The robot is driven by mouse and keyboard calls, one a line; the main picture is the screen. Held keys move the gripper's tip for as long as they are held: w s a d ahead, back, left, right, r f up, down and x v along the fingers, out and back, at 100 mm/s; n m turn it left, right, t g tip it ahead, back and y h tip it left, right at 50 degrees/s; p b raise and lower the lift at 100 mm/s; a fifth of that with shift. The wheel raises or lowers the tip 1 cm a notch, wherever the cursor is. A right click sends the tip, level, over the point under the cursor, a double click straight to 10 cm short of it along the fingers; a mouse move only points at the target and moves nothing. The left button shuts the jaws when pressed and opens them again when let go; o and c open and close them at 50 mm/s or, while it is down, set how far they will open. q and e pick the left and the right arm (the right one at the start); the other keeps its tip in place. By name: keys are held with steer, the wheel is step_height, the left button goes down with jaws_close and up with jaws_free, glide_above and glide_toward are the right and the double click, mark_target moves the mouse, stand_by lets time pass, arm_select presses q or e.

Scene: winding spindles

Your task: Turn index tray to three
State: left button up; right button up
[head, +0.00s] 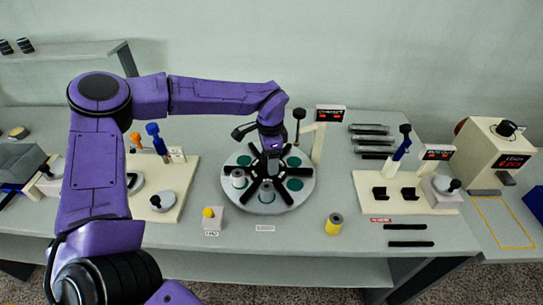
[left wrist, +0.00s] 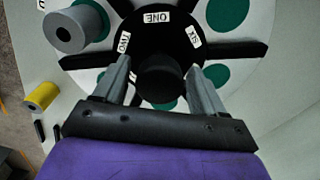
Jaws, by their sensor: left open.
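The index tray (head: 302,195) is a round pale disc on the table with black spokes, green round pads and a black hub. In the left wrist view the hub (left wrist: 150,35) carries white labels; ONE, TWO and SIX are readable. My left gripper (head: 272,158) points down over the hub. In the left wrist view its open fingers (left wrist: 159,66) lie on either side of the dark central knob (left wrist: 158,78); I cannot tell whether they touch it. The gripper partly hides the hub in the head view. My right gripper is out of view.
A yellow spool (head: 334,224) stands right of the tray, and a small block with a yellow knob (head: 208,212) in front. A post with a display (head: 330,114) rises close behind. Fixture boards flank the tray left (head: 170,206) and right (head: 415,204).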

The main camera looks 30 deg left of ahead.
arm_select(q)
steer(key=shift+f, duration=0.15)
jaws_close()
steer(key=shift+a, duration=0.1)
stand_by(0.9)
steer(key=shift+r+m, duration=0.2)
steer(key=shift+m, duration=0.4)
